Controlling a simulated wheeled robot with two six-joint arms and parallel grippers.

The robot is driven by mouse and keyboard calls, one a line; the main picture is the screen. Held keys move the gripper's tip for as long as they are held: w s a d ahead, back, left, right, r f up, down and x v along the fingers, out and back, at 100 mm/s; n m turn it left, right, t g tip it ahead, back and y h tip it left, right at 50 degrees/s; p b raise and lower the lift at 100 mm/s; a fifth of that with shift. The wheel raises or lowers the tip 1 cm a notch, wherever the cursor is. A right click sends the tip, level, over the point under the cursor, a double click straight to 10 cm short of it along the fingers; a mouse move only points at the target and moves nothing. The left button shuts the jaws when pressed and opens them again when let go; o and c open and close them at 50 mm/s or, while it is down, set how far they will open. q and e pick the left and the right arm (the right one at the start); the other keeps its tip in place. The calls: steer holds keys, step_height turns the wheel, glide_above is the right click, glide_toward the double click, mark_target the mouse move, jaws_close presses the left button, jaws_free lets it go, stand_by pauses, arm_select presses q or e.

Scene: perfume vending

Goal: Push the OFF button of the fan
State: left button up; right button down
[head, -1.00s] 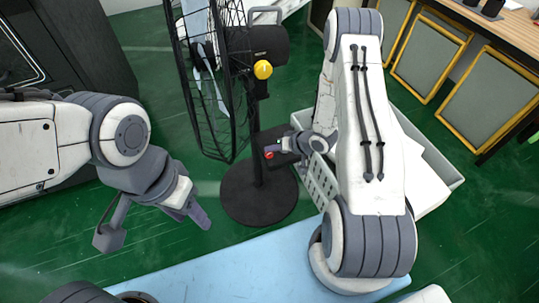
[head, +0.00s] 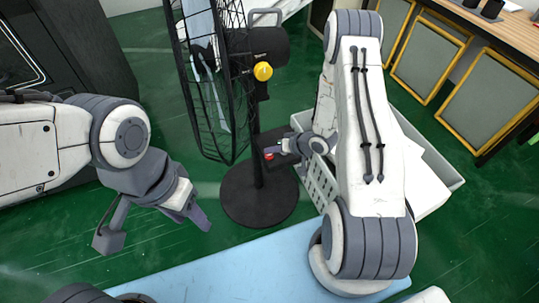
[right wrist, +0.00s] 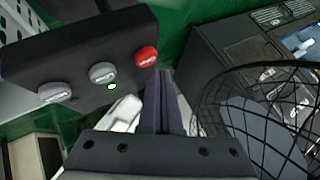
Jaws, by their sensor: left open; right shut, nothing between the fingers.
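The black fan (head: 215,80) stands on a round base (head: 258,205) at the centre of the head view. Its control box (head: 290,140) on the pole is partly hidden by my right gripper. The labels are too small to read surely. My right gripper (head: 276,149) is shut and empty; its fingertips (right wrist: 161,78) are close beside the red button, and contact cannot be told. My left gripper (head: 157,232) is open and empty, left of the base.
A pale crate (head: 448,178) stands behind my right arm. A light blue mat (head: 230,270) lies in front. A dark cabinet (head: 80,45) stands at the left. Green floor between is free.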

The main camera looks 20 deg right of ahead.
mark_target(272, 157)
steer(key=shift+f, duration=0.1)
stand_by(0.7)
steer(key=shift+f, duration=0.3)
steer(key=shift+f+b, duration=0.35)
steer(key=shift+f, duration=0.1)
stand_by(0.6)
stand_by(0.4)
steer(key=shift+r+p, duration=0.85)
steer(key=shift+p, duration=0.1)
steer(key=shift+r, duration=0.1)
step_height(272, 157, up, 5)
steer(key=p, duration=0.5)
